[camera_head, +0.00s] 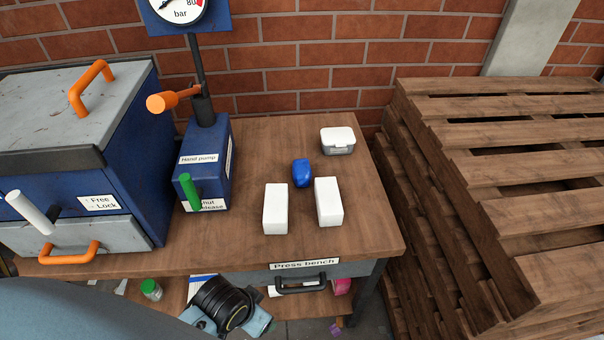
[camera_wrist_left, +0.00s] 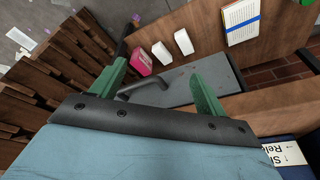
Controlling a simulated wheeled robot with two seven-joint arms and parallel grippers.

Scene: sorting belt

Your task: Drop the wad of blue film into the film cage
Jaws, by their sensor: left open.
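A small rounded glossy blue object (camera_head: 302,173) lies on the press bench between and behind two white blocks; I cannot tell whether it is the wad of blue film. No film cage shows in either view. My left gripper (camera_wrist_left: 160,88) is open, its two green fingers apart with nothing held between them, in front of the bench drawer. In the head view only my dark left wrist shows, low in front of the bench; its fingers are hidden. My right gripper is not in view.
The press bench (camera_head: 375,235) carries white blocks (camera_head: 276,210) (camera_head: 329,202), a lidded white box (camera_head: 338,140) and a hand pump (camera_head: 203,160). A blue press (camera_head: 125,150) stands left. Stacked pallets (camera_head: 510,150) stand right. The drawer handle (camera_wrist_left: 145,84) sits near my left fingers.

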